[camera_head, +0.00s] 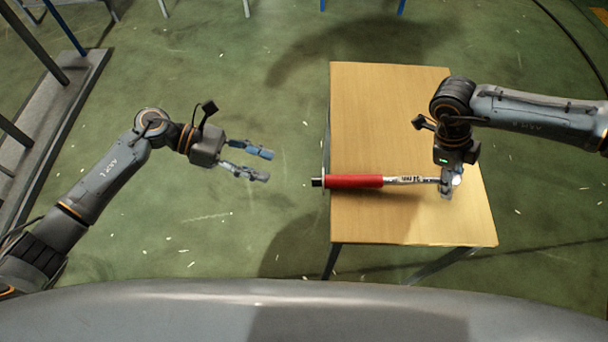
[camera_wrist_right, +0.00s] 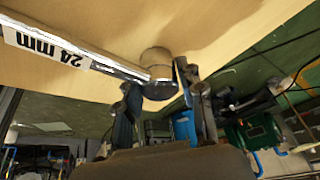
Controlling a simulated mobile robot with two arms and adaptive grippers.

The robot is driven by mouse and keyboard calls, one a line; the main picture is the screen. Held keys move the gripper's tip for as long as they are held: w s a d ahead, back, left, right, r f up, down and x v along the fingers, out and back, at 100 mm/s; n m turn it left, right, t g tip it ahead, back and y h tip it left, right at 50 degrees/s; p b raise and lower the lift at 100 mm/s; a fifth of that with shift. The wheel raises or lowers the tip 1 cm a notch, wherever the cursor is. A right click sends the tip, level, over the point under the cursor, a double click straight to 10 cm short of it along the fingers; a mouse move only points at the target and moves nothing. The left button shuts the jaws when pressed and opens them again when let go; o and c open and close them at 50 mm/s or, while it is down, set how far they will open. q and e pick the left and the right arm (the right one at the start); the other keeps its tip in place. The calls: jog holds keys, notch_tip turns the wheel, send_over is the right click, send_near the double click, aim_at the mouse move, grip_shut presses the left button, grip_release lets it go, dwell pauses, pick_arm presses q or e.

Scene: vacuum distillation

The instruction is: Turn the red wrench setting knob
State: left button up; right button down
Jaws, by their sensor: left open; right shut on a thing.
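The red wrench (camera_head: 354,181) lies across the wooden table, its red handle to the left and its metal shaft running right to the head. The handle's dark end (camera_head: 317,182), at the knob end, sticks out past the table's left edge. My right gripper (camera_head: 447,185) points down and is shut on the wrench head; the right wrist view shows the head (camera_wrist_right: 158,76) between the fingers and a "24 mm" label on the shaft. My left gripper (camera_head: 258,165) is open and empty, over the floor left of the table, apart from the handle end.
The wooden table (camera_head: 385,105) is otherwise bare, with free room behind the wrench. Green floor (camera_head: 240,105) lies open between my left arm and the table. A metal frame (camera_head: 60,120) stands at the far left. Machinery shows in the right wrist view's background.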

aim_at(317, 182)
pick_arm(q)
jog(key=x, duration=1)
jog(key=shift+d, duration=0.25)
jog(key=shift+f, duration=0.1)
grip_shut()
